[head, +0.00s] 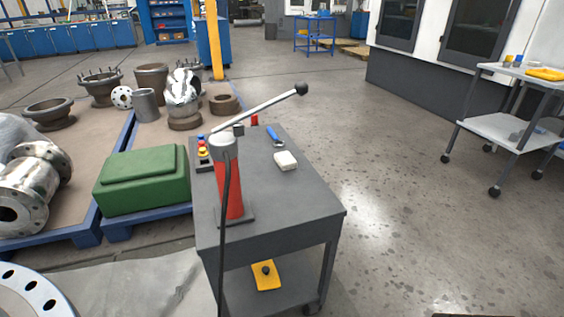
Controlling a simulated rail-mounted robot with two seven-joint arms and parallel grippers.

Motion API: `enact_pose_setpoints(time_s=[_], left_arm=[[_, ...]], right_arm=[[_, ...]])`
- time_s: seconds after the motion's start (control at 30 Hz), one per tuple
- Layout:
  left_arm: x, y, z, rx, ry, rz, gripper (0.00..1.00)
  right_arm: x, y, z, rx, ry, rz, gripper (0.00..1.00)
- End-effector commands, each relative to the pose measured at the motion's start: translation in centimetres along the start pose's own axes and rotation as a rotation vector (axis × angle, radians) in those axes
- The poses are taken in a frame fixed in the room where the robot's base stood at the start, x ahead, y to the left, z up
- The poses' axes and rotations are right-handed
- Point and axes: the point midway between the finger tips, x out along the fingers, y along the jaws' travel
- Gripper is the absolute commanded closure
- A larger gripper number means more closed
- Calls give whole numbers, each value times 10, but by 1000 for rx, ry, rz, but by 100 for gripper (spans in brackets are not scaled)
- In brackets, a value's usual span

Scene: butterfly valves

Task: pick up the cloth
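A yellow-orange folded piece that looks like a cloth (545,73) lies on the top of the wheeled cart at the right edge. A flat yellow piece (268,284) with a dark round knob on it lies on the lower shelf of the near grey cart; I cannot tell if it is cloth. A small white block-like item (286,163) lies on that cart's top; it could be a folded cloth, but I cannot tell. Neither of my grippers shows in the head view.
The grey cart (305,205) carries a red hand pump (231,185) with a long lever, a blue-handled tool (275,137) and a black hose. A green box (142,180) and metal valve parts stand on blue-edged pallets at left. The floor between the carts is clear.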

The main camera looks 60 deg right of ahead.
Motion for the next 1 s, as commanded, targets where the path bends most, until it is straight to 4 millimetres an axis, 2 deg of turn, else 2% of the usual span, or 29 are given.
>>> enact_pose_setpoints(time_s=[0.43, 0.9, 1.0], left_arm=[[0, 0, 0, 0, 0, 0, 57], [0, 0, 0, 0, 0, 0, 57], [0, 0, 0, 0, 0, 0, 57]], right_arm=[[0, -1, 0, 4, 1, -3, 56], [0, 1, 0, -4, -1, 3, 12], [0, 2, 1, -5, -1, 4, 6]])
